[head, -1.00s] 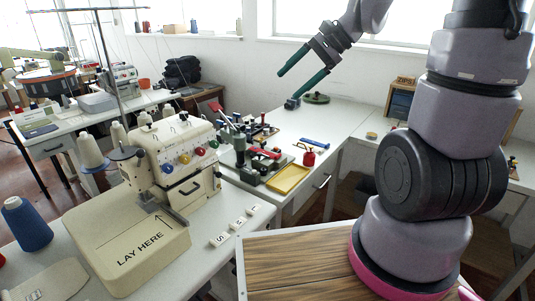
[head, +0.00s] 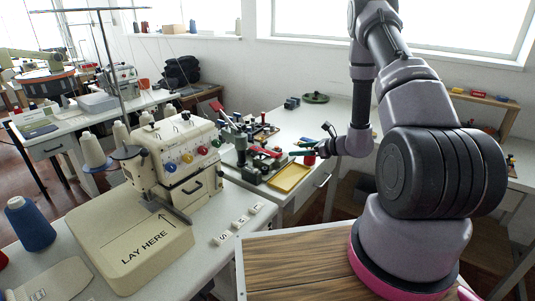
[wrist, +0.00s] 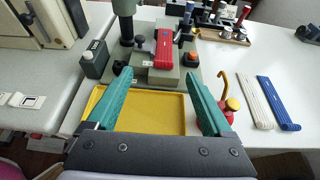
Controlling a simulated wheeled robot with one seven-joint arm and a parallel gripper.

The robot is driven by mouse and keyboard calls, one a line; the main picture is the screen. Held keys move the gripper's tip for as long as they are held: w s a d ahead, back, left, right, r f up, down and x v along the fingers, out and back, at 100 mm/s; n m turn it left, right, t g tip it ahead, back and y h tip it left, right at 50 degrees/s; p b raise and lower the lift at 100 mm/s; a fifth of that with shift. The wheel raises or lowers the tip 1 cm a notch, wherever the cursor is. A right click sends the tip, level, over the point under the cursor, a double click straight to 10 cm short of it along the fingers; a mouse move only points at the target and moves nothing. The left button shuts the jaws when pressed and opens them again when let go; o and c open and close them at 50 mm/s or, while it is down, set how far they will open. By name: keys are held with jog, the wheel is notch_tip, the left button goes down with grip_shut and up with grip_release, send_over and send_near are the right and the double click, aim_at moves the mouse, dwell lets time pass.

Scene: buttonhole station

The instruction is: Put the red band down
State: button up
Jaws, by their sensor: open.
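The red band (wrist: 164,50) looks ribbed and lies on the grey-green machine (wrist: 155,75) just beyond my gripper in the wrist view. It also shows in the head view (head: 265,152). My gripper (wrist: 157,85) is open and empty, its two green fingers apart over the yellow tray (wrist: 110,118). The fingers do not touch the red band. In the head view, my gripper (head: 300,150) is at the right of the machine, partly hiding what is behind it. The tray (head: 290,178) is empty.
A white band (wrist: 253,100) and a blue band (wrist: 278,103) lie on the table to the right. A small red can-like thing with a hook (wrist: 232,104) stands beside the right finger.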

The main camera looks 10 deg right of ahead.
aim_at(279, 153)
jog(key=x, duration=0.3)
jog(key=f+x, duration=0.1)
jog(key=x, duration=0.1)
jog(key=shift+w+f, duration=0.1)
jog(key=shift+w, duration=0.2)
jog(key=x, duration=0.5)
jog(key=shift+w+d+f, duration=0.2)
jog(key=shift+d+f, duration=0.05)
jog(key=shift+d, duration=0.05)
grip_shut()
